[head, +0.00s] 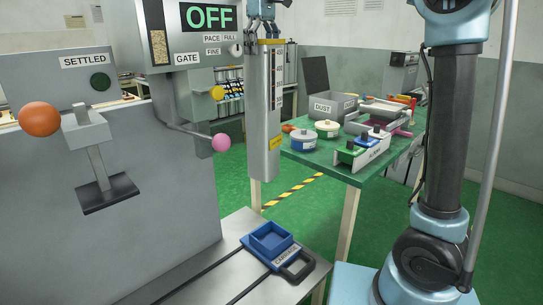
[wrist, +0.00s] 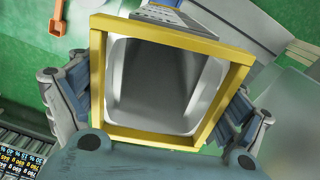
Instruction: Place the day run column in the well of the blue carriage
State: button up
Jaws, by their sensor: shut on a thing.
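A tall grey metal column (head: 264,110) with a yellow top rim hangs upright in my gripper (head: 266,30). Its labels are too small to read. The wrist view looks into its open, square top (wrist: 168,88), which appears empty, with my gripper's fingers (wrist: 158,108) closed on opposite sides below the yellow rim. The blue carriage (head: 284,260), with a square well and a dark handle, sits on the grey bench below. The column's lower end is apart from the carriage and shows above it in the head view.
A grey machine panel with an OFF display (head: 209,16), an orange knob (head: 39,119) and a pink knob (head: 221,142) stands left of the column. The green table (head: 330,158) behind right holds a DUST bin (head: 335,105) and several round containers. Open green floor lies between.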

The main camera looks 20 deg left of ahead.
jog(key=m, duration=0.1)
send_over(270, 109)
jog(key=w+a, duration=0.4)
jog(key=w, duration=0.1)
notch_tip(270, 109, down, 10)
jog(key=r, duration=0.1)
jog(key=shift+m, duration=0.8)
jog(key=d+f, duration=0.1)
jog(key=f, duration=0.3)
jog(key=s+d+f, duration=0.1)
jog(key=f, duration=0.3)
jog(key=d+f, duration=0.1)
jog(key=f, duration=0.3)
jog(key=shift+s+f, duration=0.15)
jog(key=shift+s, duration=0.2)
jog(key=shift+f, duration=5.35)
jog(key=o, duration=1.7)
jog(key=shift+o, duration=0.6)
notch_tip(270, 109, up, 13)
jog(key=shift+r, duration=0.1)
